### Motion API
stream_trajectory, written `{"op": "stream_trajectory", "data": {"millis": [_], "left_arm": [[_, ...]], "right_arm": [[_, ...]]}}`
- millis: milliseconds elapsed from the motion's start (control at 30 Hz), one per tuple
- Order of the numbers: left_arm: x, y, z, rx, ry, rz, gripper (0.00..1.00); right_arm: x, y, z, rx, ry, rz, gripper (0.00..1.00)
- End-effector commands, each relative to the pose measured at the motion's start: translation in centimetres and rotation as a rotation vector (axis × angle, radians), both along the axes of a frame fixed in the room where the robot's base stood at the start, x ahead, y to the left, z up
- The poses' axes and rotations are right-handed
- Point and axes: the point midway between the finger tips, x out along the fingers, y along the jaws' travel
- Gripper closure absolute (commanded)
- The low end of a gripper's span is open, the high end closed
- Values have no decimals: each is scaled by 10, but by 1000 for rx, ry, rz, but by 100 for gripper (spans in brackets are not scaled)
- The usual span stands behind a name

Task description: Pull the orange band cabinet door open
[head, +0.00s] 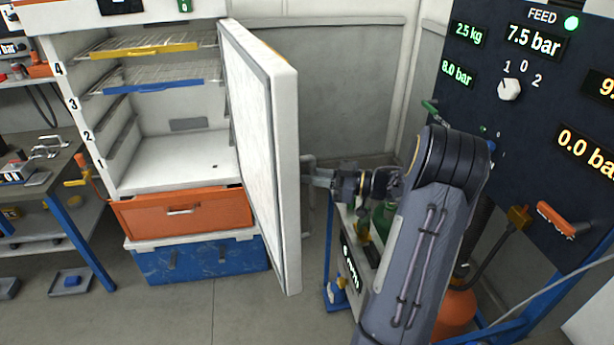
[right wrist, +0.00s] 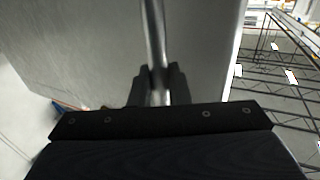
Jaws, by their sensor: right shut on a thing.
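The white cabinet (head: 170,176) stands at the left with its door (head: 265,150) swung wide open toward me, showing the interior. No orange band is clear on its visible face. My right gripper (head: 312,179) is at the outer side of the door and is shut on the door's handle. In the right wrist view, the upright metal bar of the handle (right wrist: 154,35) runs between the fingers of the gripper (right wrist: 159,85), with the door face behind it. The arm and door edge partly hide the grip in the head view. My left gripper is not in view.
Inside are a yellow-edged rack (head: 155,50) and a blue-edged rack (head: 150,87). Below are an orange drawer (head: 215,212) and a blue case (head: 190,262). A dark gauge panel (head: 540,90) stands at the right, with a small cart (head: 355,265) near the door. Floor in front is clear.

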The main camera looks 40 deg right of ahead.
Motion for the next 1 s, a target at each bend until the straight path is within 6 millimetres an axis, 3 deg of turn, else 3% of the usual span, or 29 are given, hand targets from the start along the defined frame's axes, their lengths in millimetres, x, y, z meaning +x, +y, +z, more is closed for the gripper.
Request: {"op": "stream_trajectory", "data": {"millis": [233,267,400,733,1000], "left_arm": [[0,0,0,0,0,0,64],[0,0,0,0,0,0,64],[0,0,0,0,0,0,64],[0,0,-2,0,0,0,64],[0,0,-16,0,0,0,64]], "right_arm": [[3,0,5,0,-13,0,100],[3,1,5,0,-13,0,83],[2,1,4,0,-11,0,65],[-2,-2,1,-1,-6,-2,65],[-36,-25,-1,-2,-6,-4,65]]}}
